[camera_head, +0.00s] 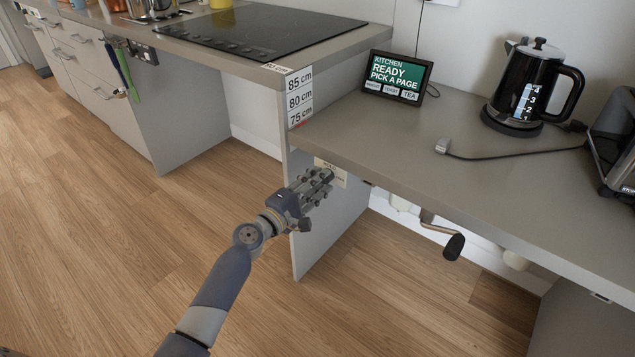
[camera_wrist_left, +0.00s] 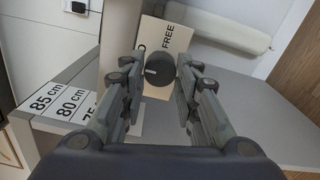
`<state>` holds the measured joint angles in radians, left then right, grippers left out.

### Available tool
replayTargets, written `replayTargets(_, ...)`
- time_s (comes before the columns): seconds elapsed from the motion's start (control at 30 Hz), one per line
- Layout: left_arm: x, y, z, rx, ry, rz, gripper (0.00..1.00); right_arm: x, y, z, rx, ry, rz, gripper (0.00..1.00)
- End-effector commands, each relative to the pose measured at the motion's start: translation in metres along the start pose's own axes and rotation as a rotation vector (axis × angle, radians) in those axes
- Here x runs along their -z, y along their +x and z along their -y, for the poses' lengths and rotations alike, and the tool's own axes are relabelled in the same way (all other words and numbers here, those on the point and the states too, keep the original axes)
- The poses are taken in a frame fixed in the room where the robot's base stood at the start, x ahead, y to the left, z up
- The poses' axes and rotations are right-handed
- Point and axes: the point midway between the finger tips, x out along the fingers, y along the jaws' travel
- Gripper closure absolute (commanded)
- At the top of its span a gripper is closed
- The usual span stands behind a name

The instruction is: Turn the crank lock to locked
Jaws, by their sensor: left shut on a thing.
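The crank lock shows in the left wrist view as a dark round knob (camera_wrist_left: 159,69) between my left fingertips (camera_wrist_left: 160,80). Behind it is a beige plate (camera_wrist_left: 165,37) with the word FREE; other lettering is partly covered. In the head view the plate (camera_head: 331,173) sits under the counter's front edge, beside the height-scale panel. My left gripper (camera_head: 321,183) is in front of it, shut on the knob, which it hides there. The crank handle (camera_head: 437,229) with a black grip hangs under the counter, right of my gripper, untouched. My right gripper is not in view.
The lower counter (camera_head: 420,150) overhangs close to my left gripper. On it stand a screen reading READY, PICK A PAGE (camera_head: 398,78), a black kettle (camera_head: 530,85) and a toaster (camera_head: 615,145). The wooden floor (camera_head: 100,230) at left is clear.

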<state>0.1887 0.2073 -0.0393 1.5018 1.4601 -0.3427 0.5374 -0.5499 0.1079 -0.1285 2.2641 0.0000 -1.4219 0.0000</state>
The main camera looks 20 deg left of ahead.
Motion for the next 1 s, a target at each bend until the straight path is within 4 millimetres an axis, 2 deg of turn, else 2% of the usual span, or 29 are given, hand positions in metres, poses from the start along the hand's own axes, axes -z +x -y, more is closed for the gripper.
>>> replayTargets(0.5,0.0012,-0.0001,-0.0004,-0.001,-0.018,-0.003,0.95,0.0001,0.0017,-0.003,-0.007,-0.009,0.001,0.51)
replayTargets(0.53,0.0013,-0.0001,-0.0004,-0.001,-0.018,-0.003,0.64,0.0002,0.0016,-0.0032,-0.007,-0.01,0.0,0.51)
replayTargets(0.6,0.0011,-0.0001,-0.0004,-0.001,-0.017,-0.003,0.51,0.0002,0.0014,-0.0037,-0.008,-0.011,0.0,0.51)
replayTargets(1.0,0.0007,-0.0038,0.0007,0.001,-0.015,-0.001,0.51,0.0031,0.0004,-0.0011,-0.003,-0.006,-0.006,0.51)
